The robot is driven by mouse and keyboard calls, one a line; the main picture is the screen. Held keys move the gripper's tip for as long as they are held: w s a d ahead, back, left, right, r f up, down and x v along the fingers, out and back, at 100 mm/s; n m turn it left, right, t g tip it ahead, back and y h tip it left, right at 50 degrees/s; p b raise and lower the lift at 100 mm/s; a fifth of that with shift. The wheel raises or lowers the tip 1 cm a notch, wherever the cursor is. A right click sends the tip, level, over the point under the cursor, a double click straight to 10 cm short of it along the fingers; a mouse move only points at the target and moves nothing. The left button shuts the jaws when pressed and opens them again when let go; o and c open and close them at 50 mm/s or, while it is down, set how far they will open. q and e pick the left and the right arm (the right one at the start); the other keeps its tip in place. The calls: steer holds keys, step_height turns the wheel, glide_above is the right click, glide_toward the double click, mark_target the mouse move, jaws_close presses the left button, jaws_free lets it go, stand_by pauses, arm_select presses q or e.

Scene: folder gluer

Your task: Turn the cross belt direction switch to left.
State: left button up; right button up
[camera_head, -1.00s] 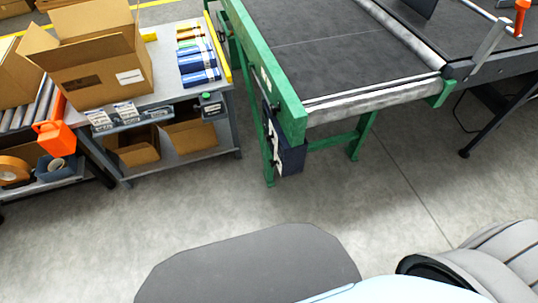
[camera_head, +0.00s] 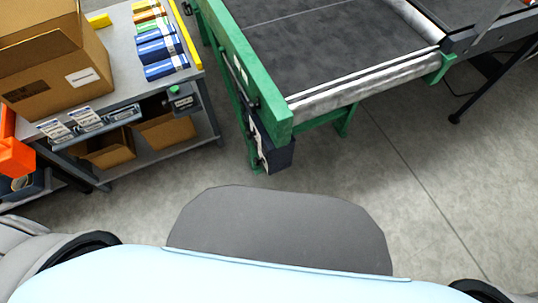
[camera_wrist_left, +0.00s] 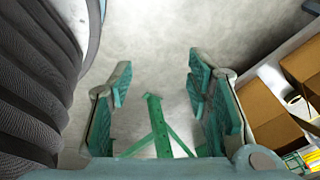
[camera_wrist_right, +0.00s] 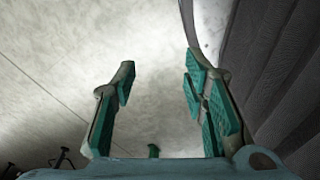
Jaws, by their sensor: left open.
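A dark blue control box (camera_head: 276,156) hangs on the near end of the green conveyor frame (camera_head: 262,98) in the head view. Its pale face is seen almost edge-on, so I cannot make out the direction switch or its position. Neither gripper shows in the head view. My left gripper (camera_wrist_left: 158,85) is open and empty in its wrist view, with green legs and floor beyond it. My right gripper (camera_wrist_right: 157,85) is open and empty over bare floor in its wrist view.
A grey workbench (camera_head: 143,68) stands left of the conveyor, bearing an open cardboard box (camera_head: 55,62) and blue packs (camera_head: 160,48). A small grey box with a green top (camera_head: 182,98) hangs at its edge. Floor (camera_head: 400,190) is clear in front of the conveyor.

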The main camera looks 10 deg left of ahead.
arm_select(q)
steer(key=w+a+r+m+t+h+b, duration=0.1)
steer(key=w+a+m+t+b, duration=0.1)
steer(key=w+m+t+b, duration=0.65)
steer(key=w+a+r+m+h+b, duration=0.15)
steer(key=w+m, duration=0.35)
steer(key=w, duration=0.8)
steer(key=m+g+h+b, duration=0.3)
steer(key=m+h+b, duration=0.95)
steer(key=m, duration=1.85)
glide_toward(259, 160)
steer(key=w+d+f+h+p, duration=0.1)
steer(key=w+d+f, duration=0.1)
steer(key=w+d, duration=0.2)
steer(key=shift+w+d+p, duration=0.3)
steer(key=shift+d, duration=0.85)
steer(key=shift+n+t, duration=0.25)
steer(key=shift+n, duration=0.1)
jaws_close()
arm_select(e)
steer(key=w+f+t, duration=0.1)
steer(key=w+f, duration=0.4)
steer(key=f, duration=0.4)
steer(key=w+a+f+t, duration=0.1)
steer(key=w+f, duration=0.5)
steer(key=f, duration=0.3)
steer(key=shift+a+f+m, duration=0.2)
steer(key=shift+f+m, duration=0.1)
steer(key=shift+f, duration=0.1)
